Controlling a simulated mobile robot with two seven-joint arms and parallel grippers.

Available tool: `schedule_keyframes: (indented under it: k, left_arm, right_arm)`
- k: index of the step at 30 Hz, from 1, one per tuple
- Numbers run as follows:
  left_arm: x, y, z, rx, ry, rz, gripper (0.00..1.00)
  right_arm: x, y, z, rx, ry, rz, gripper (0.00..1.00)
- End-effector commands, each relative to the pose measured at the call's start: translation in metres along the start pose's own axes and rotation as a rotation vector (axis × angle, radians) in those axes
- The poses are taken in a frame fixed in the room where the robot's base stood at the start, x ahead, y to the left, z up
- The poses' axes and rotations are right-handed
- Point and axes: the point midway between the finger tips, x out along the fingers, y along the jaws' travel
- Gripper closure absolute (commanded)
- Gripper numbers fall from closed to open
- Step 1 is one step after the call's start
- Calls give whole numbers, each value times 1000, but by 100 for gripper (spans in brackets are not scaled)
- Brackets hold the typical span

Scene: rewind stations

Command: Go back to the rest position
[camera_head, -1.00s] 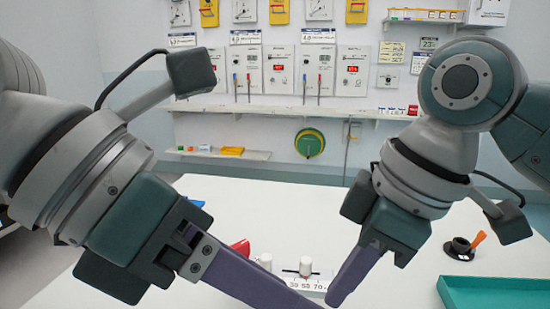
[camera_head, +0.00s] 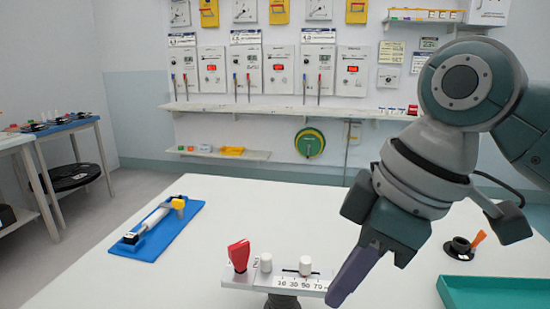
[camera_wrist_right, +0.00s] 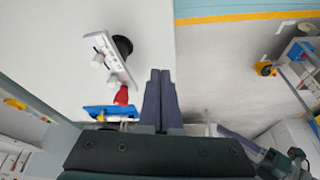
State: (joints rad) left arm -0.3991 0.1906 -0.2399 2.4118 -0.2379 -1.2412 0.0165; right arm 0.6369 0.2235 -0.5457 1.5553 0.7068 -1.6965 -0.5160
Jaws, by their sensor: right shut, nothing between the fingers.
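My right gripper (camera_head: 347,285) hangs over the right part of the white table, its purple fingers pointing down and left. In the right wrist view its two fingers (camera_wrist_right: 160,78) lie together, shut and empty. In the head view the fingertips overlap the right end of a white scale device (camera_head: 290,281) in the picture. The device has a red switch (camera_head: 239,255), two white knobs and a numbered scale. It also shows in the right wrist view (camera_wrist_right: 108,58), to the left of the fingers and apart from them. My left gripper is out of the head view.
A blue tray (camera_head: 185,227) with a white-and-yellow tool lies at the left of the table. A teal tray (camera_head: 492,292) and a black holder with an orange piece (camera_head: 462,246) are at the right. Wall panels and shelves stand behind. The table's left front is clear.

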Motion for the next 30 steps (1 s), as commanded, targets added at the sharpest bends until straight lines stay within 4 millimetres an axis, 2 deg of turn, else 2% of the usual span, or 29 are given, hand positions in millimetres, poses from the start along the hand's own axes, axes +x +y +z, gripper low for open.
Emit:
schedule_keyframes:
  k: [1,3,6,9,17,21,26,30]
  left_arm:
    - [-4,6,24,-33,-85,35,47]
    - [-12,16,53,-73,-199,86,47]
    - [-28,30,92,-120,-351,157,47]
    - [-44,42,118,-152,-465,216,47]
    - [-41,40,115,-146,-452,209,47]
    - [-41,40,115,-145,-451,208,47]
    - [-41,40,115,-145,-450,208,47]
    - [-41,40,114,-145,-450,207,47]
  right_arm:
    - [0,0,0,0,0,0,100]
    - [0,0,0,0,0,0,100]
    - [0,0,0,0,0,0,100]
    - [4,-4,2,10,2,-3,100]
    - [31,-46,35,203,38,27,100]
    - [38,-71,63,362,50,67,100]
    - [35,-98,108,578,39,144,100]
    - [24,-115,144,730,13,216,100]
